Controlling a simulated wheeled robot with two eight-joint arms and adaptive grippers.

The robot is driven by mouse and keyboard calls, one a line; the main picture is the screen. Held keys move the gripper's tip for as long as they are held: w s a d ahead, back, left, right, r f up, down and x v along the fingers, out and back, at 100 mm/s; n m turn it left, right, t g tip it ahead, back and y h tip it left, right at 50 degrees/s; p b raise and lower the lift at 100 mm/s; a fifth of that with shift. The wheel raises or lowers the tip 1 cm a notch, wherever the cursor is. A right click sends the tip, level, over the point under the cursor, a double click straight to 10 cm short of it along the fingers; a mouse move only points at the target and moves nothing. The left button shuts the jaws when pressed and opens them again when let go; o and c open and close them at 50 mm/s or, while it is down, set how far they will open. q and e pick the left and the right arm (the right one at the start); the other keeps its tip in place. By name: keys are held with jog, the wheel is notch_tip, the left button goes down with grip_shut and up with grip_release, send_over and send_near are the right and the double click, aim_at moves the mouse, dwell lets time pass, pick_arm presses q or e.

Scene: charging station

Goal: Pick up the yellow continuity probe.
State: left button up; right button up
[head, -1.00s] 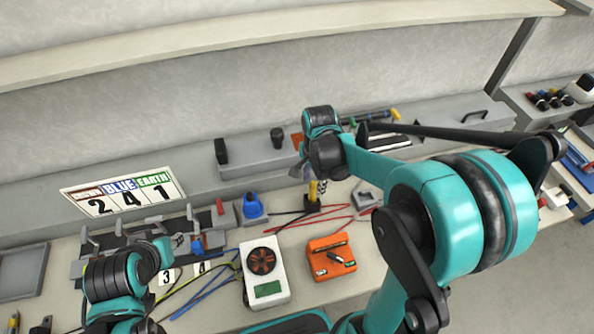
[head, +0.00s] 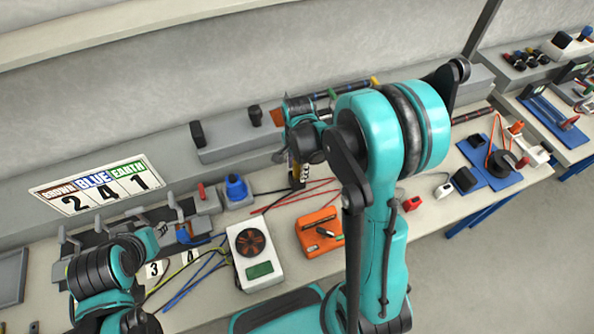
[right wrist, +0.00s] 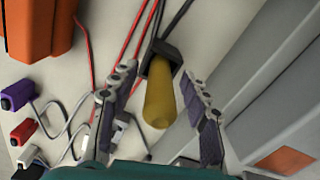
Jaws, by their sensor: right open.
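The yellow continuity probe (right wrist: 160,100) stands in a black holder (right wrist: 165,55) on the bench, seen from above in the right wrist view. My right gripper (right wrist: 158,74) is open, with one finger on each side of the probe and a visible gap to both. In the head view my right gripper (head: 297,158) is over the probe's spot behind the orange box and largely hides the probe.
An orange box (head: 320,232) and a white meter (head: 256,258) with a round dial stand in front of the probe. A blue object (head: 236,188) is to its left. Red and black leads lie around the holder. A grey ledge (head: 235,145) runs behind.

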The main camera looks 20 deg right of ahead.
grip_shut()
